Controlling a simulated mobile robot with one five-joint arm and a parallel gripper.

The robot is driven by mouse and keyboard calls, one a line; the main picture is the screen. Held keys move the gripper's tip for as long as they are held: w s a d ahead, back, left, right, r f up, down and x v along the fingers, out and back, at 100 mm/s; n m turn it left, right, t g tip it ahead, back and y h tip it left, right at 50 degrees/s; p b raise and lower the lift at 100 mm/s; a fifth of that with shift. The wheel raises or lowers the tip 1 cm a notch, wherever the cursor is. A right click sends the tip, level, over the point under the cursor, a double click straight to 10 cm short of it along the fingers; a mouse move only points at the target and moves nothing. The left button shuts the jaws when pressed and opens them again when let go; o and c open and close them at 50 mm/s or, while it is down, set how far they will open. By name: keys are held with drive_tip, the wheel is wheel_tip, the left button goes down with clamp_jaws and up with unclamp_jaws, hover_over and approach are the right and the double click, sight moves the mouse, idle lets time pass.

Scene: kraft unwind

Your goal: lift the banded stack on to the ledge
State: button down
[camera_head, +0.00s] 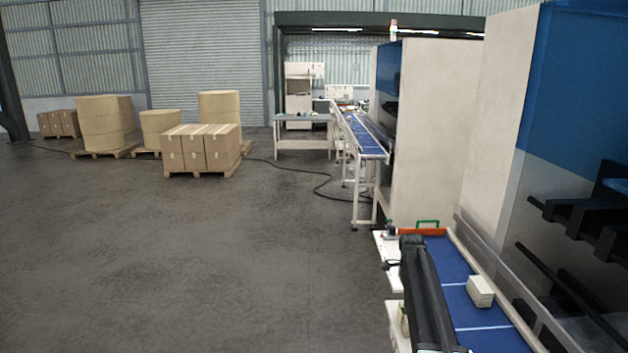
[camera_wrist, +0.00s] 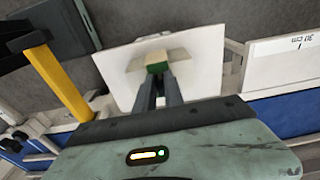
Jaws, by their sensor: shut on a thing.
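In the wrist view my gripper (camera_wrist: 158,82) has its two dark fingers close together on a small tan stack (camera_wrist: 176,56) with a green face toward me. The stack is over a pale flat plate (camera_wrist: 122,75); I cannot tell whether it touches it. The fingers hide part of the stack. In the head view a small cream stack (camera_head: 480,291) sits on the blue belt (camera_head: 450,272), apart from my black arm. My gripper is not clear there. I cannot tell which pale surface is the ledge.
A metal rail (camera_head: 490,275) and the tall machine (camera_head: 440,130) bound the right. A yellow post (camera_wrist: 60,85) and a white board marked 30 cm (camera_wrist: 285,62) flank the gripper. Open floor lies left.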

drive_tip(key=shift+f, duration=0.1)
drive_tip(key=c, duration=1.4)
unclamp_jaws()
drive_tip(key=shift+o, duration=0.2)
wheel_tip(320, 180, up, 8)
drive_tip(key=p, duration=0.8)
drive_tip(key=s+a+n, duration=0.5)
drive_tip(key=s+n, duration=0.1)
drive_tip(key=s, duration=0.3)
drive_tip(key=s+a+n+y, duration=0.1)
drive_tip(key=s+a+n, duration=0.4)
drive_tip(key=s, duration=0.3)
drive_tip(key=s+a+n, duration=0.5)
drive_tip(key=s+n, duration=0.1)
drive_tip(key=s, duration=0.3)
wheel_tip(320, 180, down, 21)
drive_tip(key=s+b, duration=0.2)
drive_tip(key=b, duration=1.9)
drive_tip(key=shift+s+n, duration=0.2)
drive_tip(key=shift+n, duration=0.2)
drive_tip(key=shift+a, duration=0.1)
